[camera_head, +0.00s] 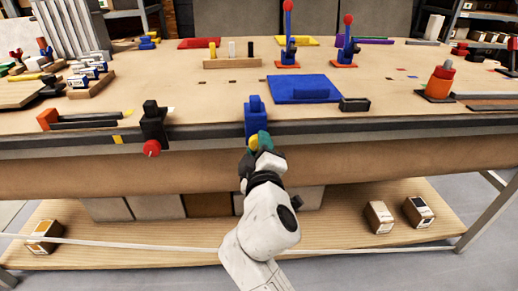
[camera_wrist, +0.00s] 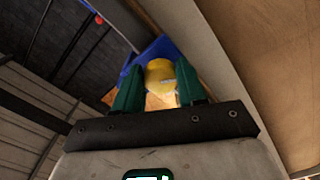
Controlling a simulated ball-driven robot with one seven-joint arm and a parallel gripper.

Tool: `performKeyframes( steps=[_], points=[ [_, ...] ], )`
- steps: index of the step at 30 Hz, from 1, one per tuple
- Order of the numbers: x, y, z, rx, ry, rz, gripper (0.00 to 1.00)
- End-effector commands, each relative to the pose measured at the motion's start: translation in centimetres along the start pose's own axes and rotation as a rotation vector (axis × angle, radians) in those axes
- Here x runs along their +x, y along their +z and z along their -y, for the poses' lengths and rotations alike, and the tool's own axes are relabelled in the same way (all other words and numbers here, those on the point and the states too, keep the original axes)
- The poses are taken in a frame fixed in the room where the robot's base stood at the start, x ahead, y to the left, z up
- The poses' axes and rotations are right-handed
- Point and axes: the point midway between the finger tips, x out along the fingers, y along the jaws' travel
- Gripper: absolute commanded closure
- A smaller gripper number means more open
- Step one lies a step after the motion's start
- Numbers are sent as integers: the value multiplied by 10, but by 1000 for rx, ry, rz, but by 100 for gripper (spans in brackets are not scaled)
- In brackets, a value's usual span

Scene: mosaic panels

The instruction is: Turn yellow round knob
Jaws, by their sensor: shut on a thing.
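The yellow round knob (camera_wrist: 160,78) sits between the green fingers of my gripper (camera_wrist: 160,92) in the wrist view, with a finger on each side of it. In the head view the yellow knob (camera_head: 254,141) shows just left of my gripper's green fingers (camera_head: 261,140), at the table's front edge. A blue mount (camera_head: 256,117) stands on the edge right behind the knob, and its blue body (camera_wrist: 155,50) also shows in the wrist view. My gripper is shut on the knob. The knob's far side is hidden.
A black mount with a red knob (camera_head: 152,148) is clamped on the same edge to the left. A blue panel (camera_head: 303,89) and a black block (camera_head: 355,104) lie behind and to the right. A lower shelf (camera_head: 330,232) with boxes is below.

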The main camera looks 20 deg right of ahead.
Motion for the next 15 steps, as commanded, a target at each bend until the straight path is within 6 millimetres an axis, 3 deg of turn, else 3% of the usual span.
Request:
performKeyframes(
  steps=[8, 9, 15],
  points=[
    [0, 1, 2, 1, -5, 3, 91],
    [0, 1, 2, 0, -5, 3, 56],
    [0, 1, 2, 0, -3, 2, 37]
  ],
)
